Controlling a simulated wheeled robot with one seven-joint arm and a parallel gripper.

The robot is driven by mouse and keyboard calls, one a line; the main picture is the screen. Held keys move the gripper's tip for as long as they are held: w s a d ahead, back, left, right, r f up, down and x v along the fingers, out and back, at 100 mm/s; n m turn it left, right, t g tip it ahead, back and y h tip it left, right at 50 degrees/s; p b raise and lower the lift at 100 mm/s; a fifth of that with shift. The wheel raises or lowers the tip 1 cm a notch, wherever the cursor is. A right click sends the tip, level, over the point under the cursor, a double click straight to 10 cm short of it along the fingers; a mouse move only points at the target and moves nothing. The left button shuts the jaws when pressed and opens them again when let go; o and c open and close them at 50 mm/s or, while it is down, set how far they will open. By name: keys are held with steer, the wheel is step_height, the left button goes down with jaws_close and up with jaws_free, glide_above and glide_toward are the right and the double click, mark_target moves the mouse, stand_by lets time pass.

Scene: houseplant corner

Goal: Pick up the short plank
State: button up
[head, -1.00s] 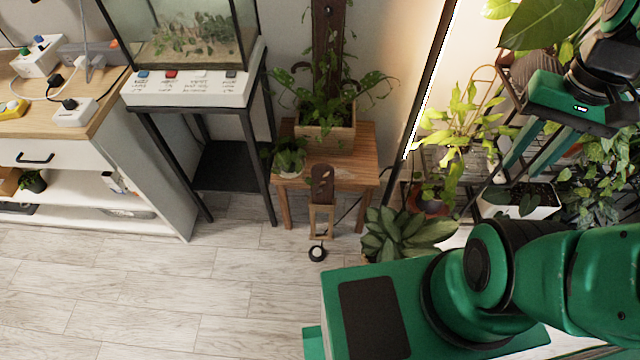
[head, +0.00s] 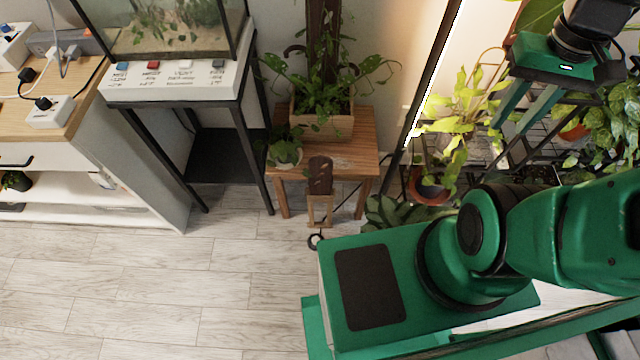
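A short dark brown plank (head: 320,176) with small holes or marks stands about upright at the front edge of a small wooden stool (head: 352,160). A pale wooden frame (head: 320,212) shows just below it; I cannot tell whether the two are joined. A taller dark plank (head: 323,30) rises behind the planter on the stool. My gripper (head: 505,138) is at the upper right, in front of the plant shelf and well to the right of the short plank. Its two green fingers point down and left, apart, with nothing visible between them.
A wooden planter (head: 322,122) and a small potted plant (head: 285,153) crowd the stool. A black stand (head: 222,150) with a glass tank is left of it. Leafy plants (head: 395,212) stand right of it. Floor (head: 190,270) at the lower left is clear.

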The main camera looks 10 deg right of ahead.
steer(key=w+a+f+n, duration=0.2)
steer(key=w+f+n, duration=0.3)
steer(key=w, duration=0.3)
steer(key=n+y, duration=0.5)
steer(key=n, duration=1)
glide_toward(316, 169)
steer(key=shift+s+d+r+t, duration=0.25)
steer(key=shift+s+r+t, duration=0.2)
steer(key=shift+r, duration=0.1)
steer(key=shift+w+x, duration=0.2)
steer(key=shift+x, duration=5.65)
steer(key=shift+d, duration=0.15)
jaws_close()
